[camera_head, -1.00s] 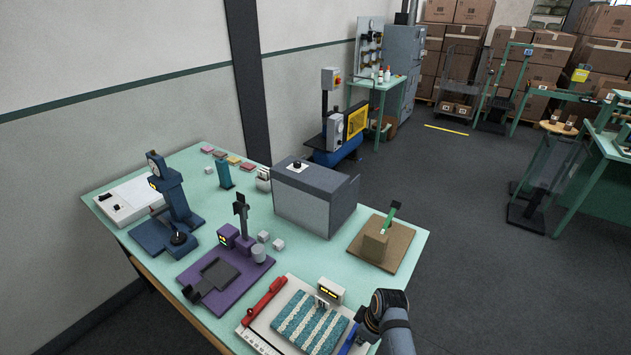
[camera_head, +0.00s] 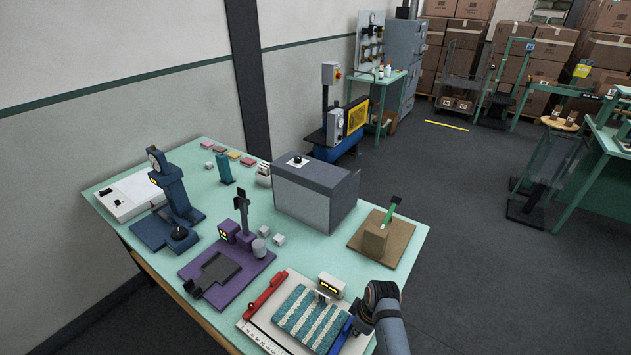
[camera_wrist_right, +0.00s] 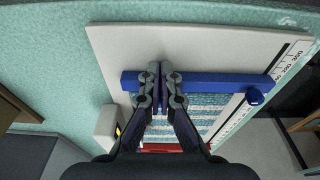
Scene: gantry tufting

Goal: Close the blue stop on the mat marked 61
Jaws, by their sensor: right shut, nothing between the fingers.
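The teal and cream striped mat (camera_head: 313,314) lies on a white ruled board (camera_head: 262,336) at the table's near edge. The blue stop (camera_head: 340,335) is a bar along the mat's right side, partly hidden by my right gripper (camera_head: 359,320). In the right wrist view, the blue stop (camera_wrist_right: 215,85) runs across the board, right along the mat's edge, with a blue knob (camera_wrist_right: 255,97) at one end. My right gripper (camera_wrist_right: 161,72) is shut and empty, its fingertips over the bar; contact is unclear. The number 61 is not readable. My left gripper is not in view.
A red bar (camera_head: 265,292) lies along the mat's other side. A small white display box (camera_head: 331,285) stands behind the mat. A purple fixture (camera_head: 225,285), a grey box (camera_head: 315,195) and a brown board with a block (camera_head: 398,240) stand farther back.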

